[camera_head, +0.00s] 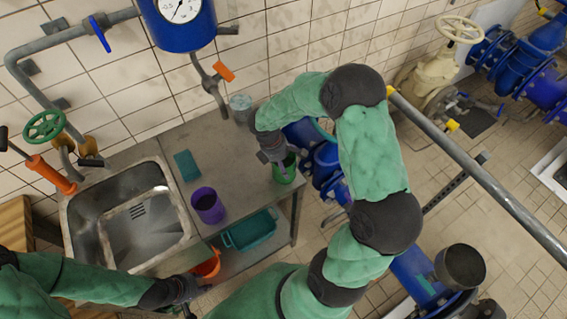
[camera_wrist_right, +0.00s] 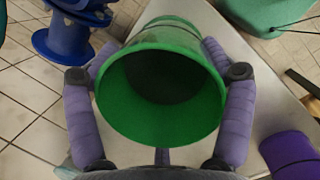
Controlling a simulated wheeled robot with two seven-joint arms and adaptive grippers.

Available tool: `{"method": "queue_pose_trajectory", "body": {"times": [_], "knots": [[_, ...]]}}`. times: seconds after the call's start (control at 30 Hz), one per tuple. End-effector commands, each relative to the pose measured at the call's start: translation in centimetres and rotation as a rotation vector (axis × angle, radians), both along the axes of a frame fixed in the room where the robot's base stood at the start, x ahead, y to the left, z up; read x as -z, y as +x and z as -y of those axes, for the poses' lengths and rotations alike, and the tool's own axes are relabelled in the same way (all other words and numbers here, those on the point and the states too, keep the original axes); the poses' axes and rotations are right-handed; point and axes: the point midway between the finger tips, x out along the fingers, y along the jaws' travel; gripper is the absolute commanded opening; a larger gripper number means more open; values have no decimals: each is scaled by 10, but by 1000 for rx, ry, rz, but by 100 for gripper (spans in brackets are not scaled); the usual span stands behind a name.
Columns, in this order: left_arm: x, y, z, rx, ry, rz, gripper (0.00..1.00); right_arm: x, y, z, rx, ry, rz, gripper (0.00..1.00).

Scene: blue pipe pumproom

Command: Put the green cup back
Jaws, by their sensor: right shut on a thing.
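The green cup (camera_head: 284,170) is at the right edge of the steel table, below my right gripper (camera_head: 274,157) in the head view. In the right wrist view the cup (camera_wrist_right: 160,122) fills the middle, its open mouth toward the camera, with purple-grey fingers on both sides. My right gripper is shut on it. I cannot tell whether the cup touches the tabletop. My left gripper (camera_head: 186,290) is low in the head view, in front of the sink's lower edge, and its fingers are too unclear to read.
On the steel table (camera_head: 237,150) stand a purple cup (camera_head: 208,206), a grey-green cup (camera_head: 240,106) and a teal sponge (camera_head: 187,166). A sink (camera_head: 150,250) is to the left. A teal basket (camera_head: 250,231) and an orange bucket (camera_head: 207,265) sit lower. Blue pipes (camera_head: 322,165) run right.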

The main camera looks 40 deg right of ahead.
Motion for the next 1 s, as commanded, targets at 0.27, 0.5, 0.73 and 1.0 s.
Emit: {"method": "queue_pose_trajectory", "body": {"times": [0.27,0.5,0.73,1.0], "knots": [[0,0,0,0,0,0,40,0,1,0,0,-1,3,28],[1,0,0,0,0,0,40,1,1,0,0,0,2,100],[1,0,0,0,0,0,40,1,1,0,0,-1,2,100],[-6,0,0,0,0,0,40,-18,4,-3,-2,-2,6,100]]}}
